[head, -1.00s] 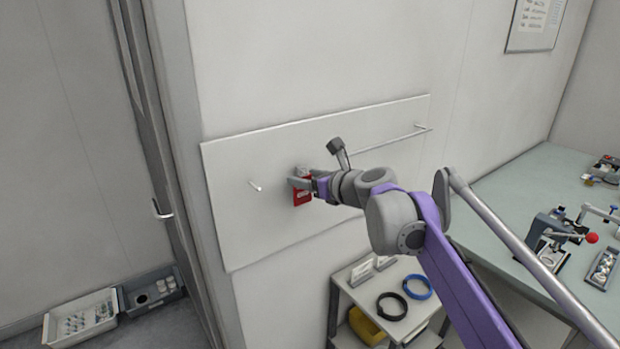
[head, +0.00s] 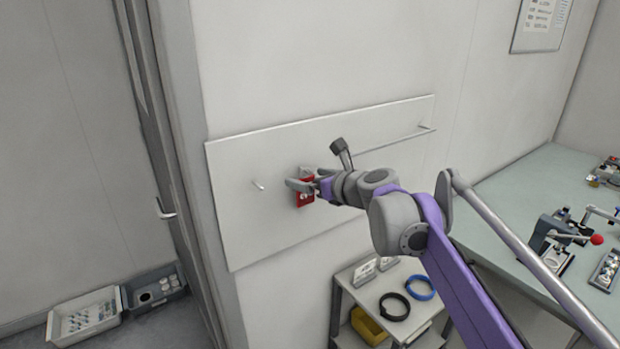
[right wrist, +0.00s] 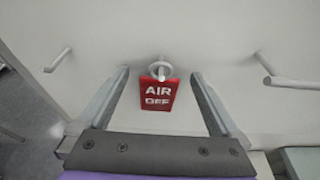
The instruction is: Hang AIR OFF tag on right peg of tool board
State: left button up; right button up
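The red AIR OFF tag (right wrist: 159,94) hangs face-on in the right wrist view, with its pale ring (right wrist: 162,70) at the top. The ring appears to be around a peg of the tool board (head: 235,225); the peg is seen nearly end-on. My right gripper (right wrist: 160,82) is open, one finger on each side of the tag, with gaps between. In the head view the red tag (head: 304,200) shows partly behind the right gripper (head: 300,179), whose fingers hide its peg. The left peg (head: 258,185) is bare. My left gripper is not in view.
A rail (head: 395,141) sticks out along the board to the right of the gripper. Below stands a small shelf cart (head: 362,295) with a black and a blue ring. A workbench (head: 515,200) is at right. Trays (head: 88,318) lie on the floor at left.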

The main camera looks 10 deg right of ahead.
jog(key=v, duration=1.1)
jog(key=s+a+f+n+g, duration=0.3)
jog(key=s+f+n, duration=0.4)
jog(key=f+n, duration=0.25)
jog(key=s+a+f+n+g, duration=0.35)
jog(key=s+f+n, duration=0.4)
jog(key=f, duration=0.25)
jog(key=s+d+f+n+g+h, duration=0.1)
jog(key=s+d+f+n+h, duration=0.1)
jog(key=s+f+n, duration=0.4)
jog(key=s+d+f+n+g+h, duration=0.1)
jog(key=s+f+n+h, duration=0.2)
jog(key=s+f+n, duration=0.3)
notch_tip(320, 180, down, 3)
jog(key=n, duration=0.3)
jog(key=shift+s+d+p, duration=0.35)
jog(key=shift+d, duration=0.05)
